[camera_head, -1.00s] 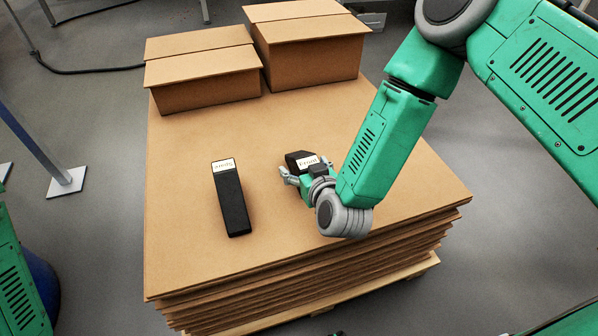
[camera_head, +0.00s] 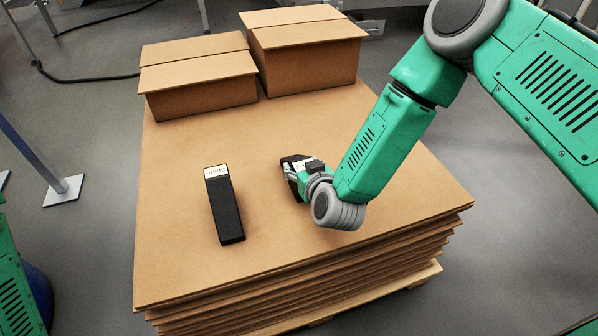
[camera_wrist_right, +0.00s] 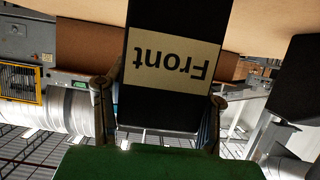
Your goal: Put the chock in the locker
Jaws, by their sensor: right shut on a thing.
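A black chock with a white "Front" label (camera_wrist_right: 172,62) is between the two fingers of my right gripper (camera_wrist_right: 162,98) in the right wrist view. In the head view that chock (camera_head: 286,165) is at the tip of the right gripper (camera_head: 298,180), which is shut on it over the middle of the cardboard stack. Whether it touches the stack is unclear. A second long black chock (camera_head: 226,212) lies to the left, with a pale label on its far end that I cannot read surely. My left gripper is out of view. I recognise no locker in these frames.
The cardboard stack (camera_head: 170,255) rests on a wooden pallet (camera_head: 405,288). Two closed cardboard boxes, one at the back left (camera_head: 200,97) and a taller one beside it (camera_head: 310,68), stand along its far edge.

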